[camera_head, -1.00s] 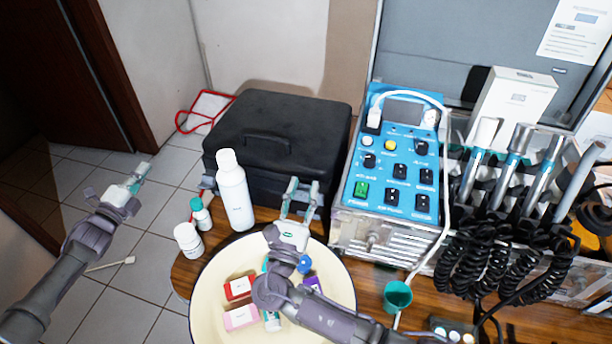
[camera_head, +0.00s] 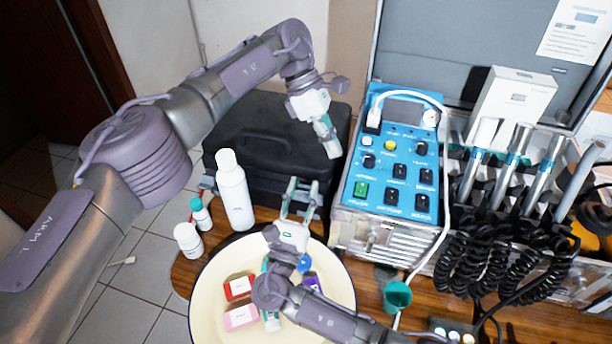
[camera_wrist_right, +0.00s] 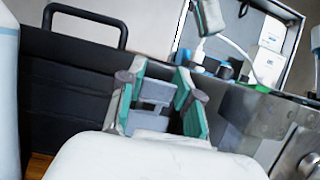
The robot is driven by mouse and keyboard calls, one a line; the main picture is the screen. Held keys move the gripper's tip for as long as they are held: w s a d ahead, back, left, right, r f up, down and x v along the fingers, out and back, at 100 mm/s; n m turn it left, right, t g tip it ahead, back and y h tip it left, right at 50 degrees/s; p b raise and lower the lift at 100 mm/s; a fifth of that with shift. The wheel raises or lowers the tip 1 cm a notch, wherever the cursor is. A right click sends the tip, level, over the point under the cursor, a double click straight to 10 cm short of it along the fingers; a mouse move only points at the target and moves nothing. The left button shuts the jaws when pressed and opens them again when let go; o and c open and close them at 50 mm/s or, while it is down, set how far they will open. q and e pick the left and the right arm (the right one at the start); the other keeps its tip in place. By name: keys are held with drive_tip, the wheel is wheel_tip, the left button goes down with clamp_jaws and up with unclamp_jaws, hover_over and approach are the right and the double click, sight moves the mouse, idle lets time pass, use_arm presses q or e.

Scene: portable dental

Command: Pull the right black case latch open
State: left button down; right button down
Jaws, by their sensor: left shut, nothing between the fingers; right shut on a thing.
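The black case (camera_head: 262,118) stands closed behind the basin; its ribbed front (camera_wrist_right: 65,105) and handle (camera_wrist_right: 85,14) show in the right wrist view. My right gripper (camera_head: 299,187) is at the right part of the case front. In the wrist view its teal-padded fingers (camera_wrist_right: 157,85) are on both sides of a grey latch (camera_wrist_right: 153,93), shut on it. The latch lies against the front; its exact angle is hard to tell. My left gripper (camera_head: 329,145) is shut and empty, above the case's right end. My left arm hides part of the lid.
A white bottle (camera_head: 235,190) and two small bottles stand left of my right gripper. The cream basin (camera_head: 215,305) with small boxes is below my right arm. The blue control unit (camera_head: 395,165) stands close right of the case.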

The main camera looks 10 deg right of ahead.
sight(306, 189)
use_arm(q)
drive_tip(key=a+r+t+y, duration=0.2)
drive_tip(key=a+y, duration=0.3)
drive_tip(key=y, duration=0.1)
drive_tip(key=shift+m, duration=0.4)
drive_tip(key=x, duration=0.9)
drive_tip(key=shift+d+f, duration=0.15)
drive_tip(key=shift+d, duration=0.2)
